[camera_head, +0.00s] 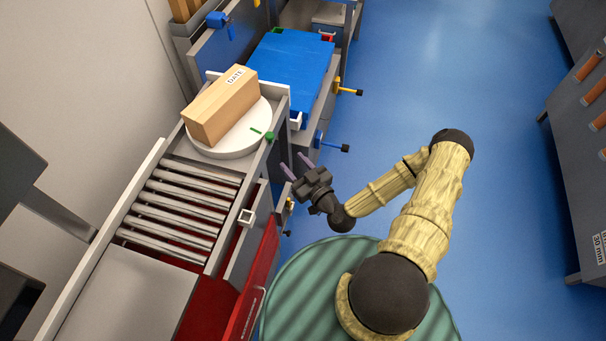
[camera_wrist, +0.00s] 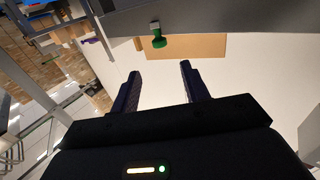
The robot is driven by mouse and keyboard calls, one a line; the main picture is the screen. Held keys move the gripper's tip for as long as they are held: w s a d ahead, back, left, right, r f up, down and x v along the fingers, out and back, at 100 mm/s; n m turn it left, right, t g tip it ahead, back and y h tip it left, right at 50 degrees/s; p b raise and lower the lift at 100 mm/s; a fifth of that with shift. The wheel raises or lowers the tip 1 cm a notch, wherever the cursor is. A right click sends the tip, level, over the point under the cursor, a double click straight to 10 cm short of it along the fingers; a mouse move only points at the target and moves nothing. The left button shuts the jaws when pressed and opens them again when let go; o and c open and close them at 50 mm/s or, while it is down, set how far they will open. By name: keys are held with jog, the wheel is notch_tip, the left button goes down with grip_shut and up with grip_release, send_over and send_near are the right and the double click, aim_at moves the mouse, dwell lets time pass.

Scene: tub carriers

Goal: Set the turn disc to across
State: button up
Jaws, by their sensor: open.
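The turn disc (camera_head: 236,138) is a round white plate at the far end of the roller track. A tan box (camera_head: 222,103) with a "DATE" label lies on it, set at a slant. A green mark (camera_head: 255,131) shows on the disc near its right rim, close to a green knob (camera_head: 270,137) on the frame. A green knob also shows in the wrist view (camera_wrist: 158,41), in front of a tan surface. My gripper (camera_head: 295,164) is open and empty, to the right of the disc and apart from it. Its two fingers (camera_wrist: 158,80) show in the wrist view with nothing between them.
Metal rollers (camera_head: 180,205) lead to the disc from a grey plate (camera_head: 115,295). A blue surface (camera_head: 290,62) lies beyond the disc. Yellow (camera_head: 350,91) and blue (camera_head: 335,147) handles stick out toward the aisle. A red open drawer (camera_head: 255,285) is near my base.

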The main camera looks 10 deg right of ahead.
jog(key=v, duration=0.3)
jog(key=shift+s+d, duration=0.1)
jog(key=shift+s, duration=0.2)
